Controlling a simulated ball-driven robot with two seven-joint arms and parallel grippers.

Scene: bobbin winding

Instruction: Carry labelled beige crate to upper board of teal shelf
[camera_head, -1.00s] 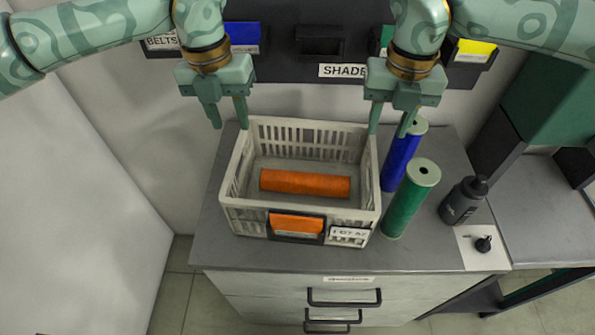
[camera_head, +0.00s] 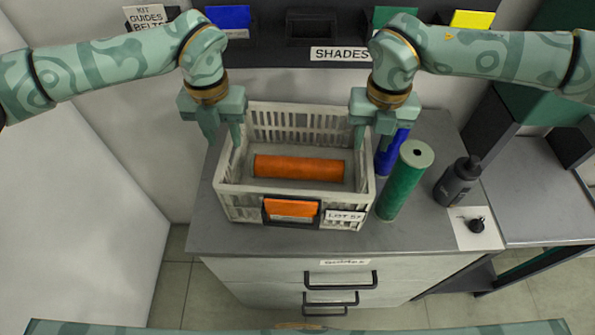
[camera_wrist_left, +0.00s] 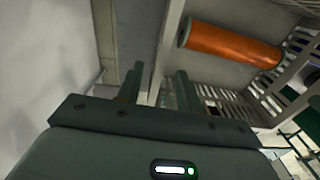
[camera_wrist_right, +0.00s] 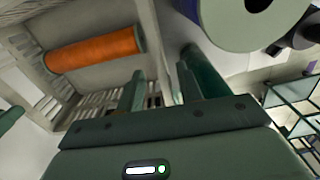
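The beige crate (camera_head: 240,206) stands on the grey cabinet top, with a "LOT 57" label (camera_head: 345,216) and an orange card (camera_head: 291,208) on its front. An orange bobbin (camera_head: 298,166) lies inside. My left gripper (camera_head: 222,140) is open, its fingers on either side of the crate's left wall; the left wrist view shows this gap (camera_wrist_left: 158,90). My right gripper (camera_head: 372,142) is open, its fingers on either side of the right wall, also in the right wrist view (camera_wrist_right: 160,88). I cannot make out the teal shelf for certain; a teal frame (camera_wrist_right: 290,100) shows in the right wrist view.
A green bobbin (camera_head: 402,185) and a blue bobbin (camera_head: 388,160) stand close to the crate's right side. A dark bottle (camera_head: 458,182) and a small black item on white paper (camera_head: 490,240) are further right. A dark bin rack (camera_head: 270,52) runs behind.

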